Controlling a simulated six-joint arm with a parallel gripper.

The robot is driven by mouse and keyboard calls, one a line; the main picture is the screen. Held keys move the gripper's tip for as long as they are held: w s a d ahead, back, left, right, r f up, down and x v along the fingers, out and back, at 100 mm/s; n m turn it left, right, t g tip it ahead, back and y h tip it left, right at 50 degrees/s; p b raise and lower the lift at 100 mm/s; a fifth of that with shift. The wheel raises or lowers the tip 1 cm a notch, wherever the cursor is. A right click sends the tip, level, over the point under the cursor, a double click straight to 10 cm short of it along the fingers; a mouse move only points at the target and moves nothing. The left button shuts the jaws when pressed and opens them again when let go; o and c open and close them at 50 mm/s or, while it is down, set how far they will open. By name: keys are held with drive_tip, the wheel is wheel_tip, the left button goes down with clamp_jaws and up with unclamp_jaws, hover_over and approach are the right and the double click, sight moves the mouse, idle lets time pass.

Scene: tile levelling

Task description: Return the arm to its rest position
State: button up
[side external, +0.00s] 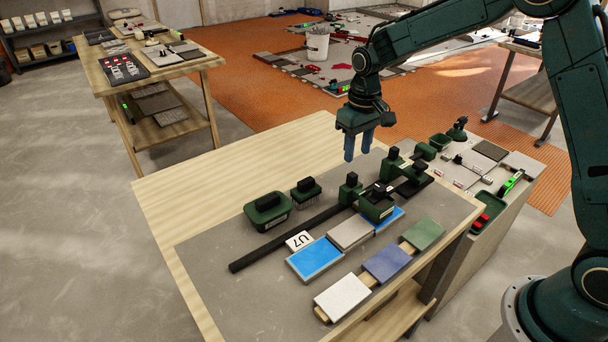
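My arm reaches in from the right in the side external view. My gripper (358,146) hangs above the far part of the grey work mat (215,255), its blue fingers pointing down. My arm hides part of the right side of the room.
A side bench (460,240) with tools adjoins at right. The bench's left strip is bare.

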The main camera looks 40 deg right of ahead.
drive_tip(key=s+r+t, duration=0.3)
drive_tip(key=s+r, duration=1.2)
drive_tip(key=s+t, duration=0.2)
drive_tip(key=s, duration=1.3)
drive_tip(key=shift+s+a+r, duration=0.35)
drive_tip(key=shift+a, duration=0.05)
